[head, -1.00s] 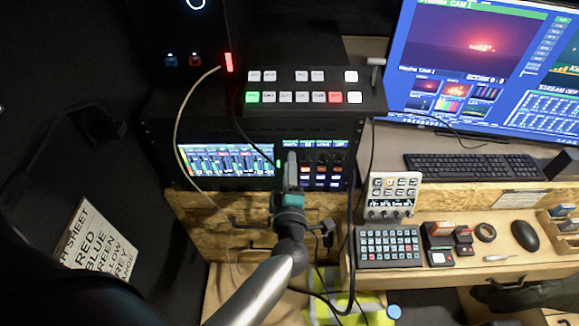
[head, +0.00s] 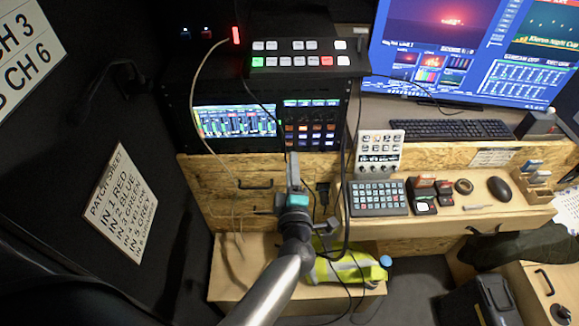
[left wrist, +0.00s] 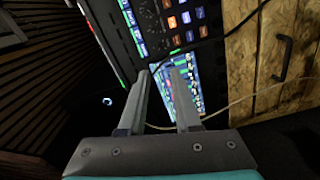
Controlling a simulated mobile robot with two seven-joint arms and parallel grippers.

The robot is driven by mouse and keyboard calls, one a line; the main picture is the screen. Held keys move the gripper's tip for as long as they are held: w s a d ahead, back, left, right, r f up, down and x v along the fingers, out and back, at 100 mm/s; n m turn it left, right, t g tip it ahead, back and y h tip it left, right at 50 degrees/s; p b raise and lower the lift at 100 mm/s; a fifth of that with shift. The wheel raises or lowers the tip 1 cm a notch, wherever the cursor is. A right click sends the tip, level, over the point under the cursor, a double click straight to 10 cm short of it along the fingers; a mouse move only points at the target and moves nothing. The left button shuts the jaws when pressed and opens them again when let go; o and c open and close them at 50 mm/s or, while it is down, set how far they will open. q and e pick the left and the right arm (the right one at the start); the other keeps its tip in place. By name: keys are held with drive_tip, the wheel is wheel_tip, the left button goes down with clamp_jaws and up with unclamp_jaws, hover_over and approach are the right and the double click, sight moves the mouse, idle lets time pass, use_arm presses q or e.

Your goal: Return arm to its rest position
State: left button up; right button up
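My left arm (head: 268,288) reaches up from the bottom of the head view. Its gripper (head: 292,158) is in front of the wooden drawer front, below the rack. In the left wrist view the two fingers (left wrist: 160,74) stand apart with nothing held between them. A thin pale cable (left wrist: 235,103) passes behind the fingers there; I cannot tell how near it is. My right gripper is in neither view.
A rack unit with lit screens (head: 234,121) and a button switcher (head: 305,60) stand beyond the gripper. Cables (head: 346,205) hang right of the arm. A hi-vis vest (head: 345,268) lies below on a wooden surface. A keypad (head: 378,198) is to the right.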

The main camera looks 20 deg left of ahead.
use_arm(q)
drive_tip(key=shift+s, duration=0.1)
idle(0.4)
drive_tip(key=shift+f, duration=0.1)
drive_tip(key=s+d+f+m+g+h+b, duration=0.25)
drive_tip(key=s+f+m, duration=0.2)
drive_tip(key=f, duration=0.65)
drive_tip(key=s+d+f+m+g+h+b, duration=0.1)
drive_tip(key=s+d+f+m+h+b, duration=0.3)
drive_tip(key=f, duration=0.6)
drive_tip(key=s+f+m+g+h+b, duration=0.25)
drive_tip(key=f+m, duration=0.35)
drive_tip(key=f, duration=0.5)
drive_tip(key=s+a+f+m+g+b, duration=0.2)
drive_tip(key=s+f+g, duration=0.1)
drive_tip(key=s+f, duration=0.4)
drive_tip(key=s+a+f+m+g+y+b, duration=0.1)
drive_tip(key=s+a+f+m+g+b, duration=0.1)
drive_tip(key=s+f, duration=0.5)
drive_tip(key=s+a+f+m+g+b, duration=0.3)
drive_tip(key=s+f, duration=0.5)
drive_tip(key=s, duration=0.8)
drive_tip(key=shift+s+m+g, duration=0.4)
drive_tip(key=shift+m+g, duration=0.3)
drive_tip(key=shift+m, duration=0.05)
drive_tip(key=shift+w, duration=0.2)
